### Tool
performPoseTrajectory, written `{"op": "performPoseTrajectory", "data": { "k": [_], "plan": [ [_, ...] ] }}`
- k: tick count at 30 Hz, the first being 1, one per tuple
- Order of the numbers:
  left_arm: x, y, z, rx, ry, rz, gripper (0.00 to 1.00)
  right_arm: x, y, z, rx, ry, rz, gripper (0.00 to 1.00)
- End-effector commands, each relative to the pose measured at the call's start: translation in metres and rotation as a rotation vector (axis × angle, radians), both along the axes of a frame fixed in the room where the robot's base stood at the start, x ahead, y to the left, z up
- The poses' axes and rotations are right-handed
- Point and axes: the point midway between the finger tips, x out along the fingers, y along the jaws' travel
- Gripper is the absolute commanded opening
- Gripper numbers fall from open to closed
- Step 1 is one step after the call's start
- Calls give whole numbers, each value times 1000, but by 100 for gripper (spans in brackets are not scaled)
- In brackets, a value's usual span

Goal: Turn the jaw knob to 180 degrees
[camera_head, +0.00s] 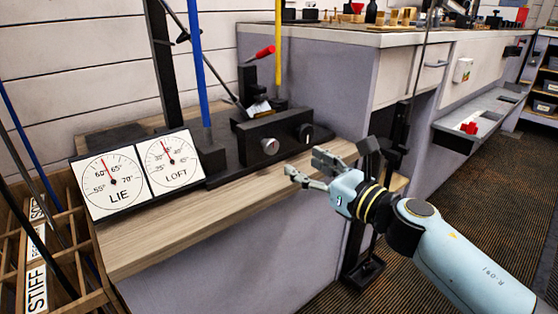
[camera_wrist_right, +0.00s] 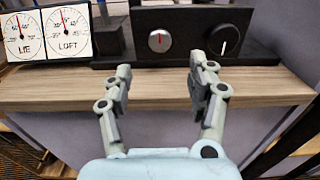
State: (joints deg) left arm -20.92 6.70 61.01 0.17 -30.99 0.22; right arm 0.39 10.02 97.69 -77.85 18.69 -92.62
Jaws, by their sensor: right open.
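A black box (camera_head: 287,143) on the wooden bench has two knobs on its front. The left knob (camera_head: 270,146) is silver; in the right wrist view the silver knob (camera_wrist_right: 159,41) has a red mark near its top. I cannot tell which is the jaw knob. My right gripper (camera_head: 304,168) is open and empty in front of the box, apart from both knobs; its fingers (camera_wrist_right: 160,70) also show in the right wrist view. My left gripper is not in view.
LIE (camera_head: 112,184) and LOFT (camera_head: 172,162) dials stand left of the box. A red-handled tool (camera_head: 264,52) and upright blue (camera_head: 197,60) and yellow (camera_head: 278,50) shafts rise behind. The wooden bench edge (camera_head: 200,225) runs below the gripper; a slotted rack (camera_head: 60,250) is at left.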

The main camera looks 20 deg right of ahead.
Motion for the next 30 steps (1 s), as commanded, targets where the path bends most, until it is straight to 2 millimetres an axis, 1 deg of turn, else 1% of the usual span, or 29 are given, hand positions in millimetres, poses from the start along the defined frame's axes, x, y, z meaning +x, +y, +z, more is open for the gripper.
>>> {"op": "performPoseTrajectory", "data": {
  "k": [2, 7, 9, 12, 15, 19, 26, 27, 30],
  "plan": [
    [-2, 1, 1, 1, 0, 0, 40, 14, 5, 4, 4, -4, -1, 58],
    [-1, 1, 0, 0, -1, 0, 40, 47, 18, 3, 5, -1, -1, 58],
    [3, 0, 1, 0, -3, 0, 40, 59, 22, 2, 5, 0, 0, 58],
    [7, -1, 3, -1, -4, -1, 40, 74, 27, 0, 5, 2, 0, 58],
    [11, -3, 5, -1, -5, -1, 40, 83, 31, 0, 4, 3, 0, 58],
    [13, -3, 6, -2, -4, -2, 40, 89, 33, 0, 3, 3, 0, 58],
    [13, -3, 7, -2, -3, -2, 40, 90, 33, 1, 4, 4, 0, 58],
    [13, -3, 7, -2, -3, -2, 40, 90, 33, 1, 4, 4, 0, 56],
    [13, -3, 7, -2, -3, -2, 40, 90, 33, 1, 4, 3, 0, 42]
  ]
}}
